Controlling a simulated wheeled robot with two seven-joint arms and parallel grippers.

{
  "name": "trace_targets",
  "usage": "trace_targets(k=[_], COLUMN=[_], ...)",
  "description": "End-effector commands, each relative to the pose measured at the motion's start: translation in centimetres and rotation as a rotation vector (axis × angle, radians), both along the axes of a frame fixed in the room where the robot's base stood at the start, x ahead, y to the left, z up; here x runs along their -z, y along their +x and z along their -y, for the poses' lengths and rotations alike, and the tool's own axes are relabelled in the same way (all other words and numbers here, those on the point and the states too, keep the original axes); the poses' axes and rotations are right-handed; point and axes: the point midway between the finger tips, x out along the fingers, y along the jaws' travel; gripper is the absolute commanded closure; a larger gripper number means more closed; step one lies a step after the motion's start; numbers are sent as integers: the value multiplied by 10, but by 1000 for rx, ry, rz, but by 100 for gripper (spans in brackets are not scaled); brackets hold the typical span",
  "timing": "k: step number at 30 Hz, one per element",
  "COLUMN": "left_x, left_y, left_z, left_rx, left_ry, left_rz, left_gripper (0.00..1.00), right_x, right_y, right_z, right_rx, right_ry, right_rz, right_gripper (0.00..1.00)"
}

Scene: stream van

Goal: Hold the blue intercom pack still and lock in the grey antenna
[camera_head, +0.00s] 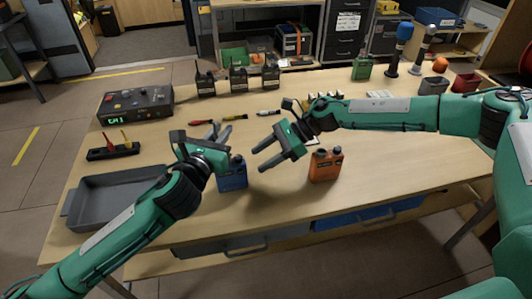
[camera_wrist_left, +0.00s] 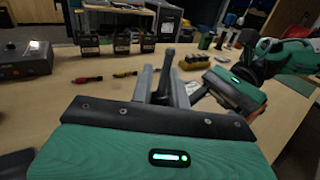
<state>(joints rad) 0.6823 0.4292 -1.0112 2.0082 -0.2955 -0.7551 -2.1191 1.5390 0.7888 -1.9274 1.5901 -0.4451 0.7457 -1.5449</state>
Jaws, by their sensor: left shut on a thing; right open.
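The blue intercom pack (camera_head: 233,177) stands upright on the near part of the table, partly hidden by my left gripper. My left gripper (camera_head: 215,143) is just above its left side. In the left wrist view the gripper (camera_wrist_left: 163,88) is shut on a dark grey upright stick, the grey antenna (camera_wrist_left: 168,60). The antenna's lower end is hidden, so I cannot tell whether it sits in the pack. My right gripper (camera_head: 262,158) is open and empty to the right of the blue pack, its fingers pointing left. It also shows in the left wrist view (camera_wrist_left: 208,88).
An orange pack (camera_head: 325,166) stands right of the blue one, below my right arm. A grey tray (camera_head: 85,212) and a control box (camera_head: 140,103) are at the left. Several dark packs (camera_head: 238,80) line the far edge. Cables or tools lie mid-table.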

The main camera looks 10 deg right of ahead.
Motion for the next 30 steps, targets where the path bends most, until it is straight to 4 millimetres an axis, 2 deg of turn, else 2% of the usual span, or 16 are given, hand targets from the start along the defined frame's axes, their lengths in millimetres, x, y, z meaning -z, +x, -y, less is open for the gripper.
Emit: trace_targets(k=[21, 30], left_x=[0, 0], left_y=[0, 0], left_z=[0, 0], left_rx=[0, 0], left_ry=[0, 0], left_rz=[0, 0], left_gripper=[100, 100], right_x=[42, 48], right_y=[-4, -4], right_z=[-69, -80], right_rx=[1, 2], right_ry=[3, 3], right_rz=[-3, -2], right_gripper=[48, 48])
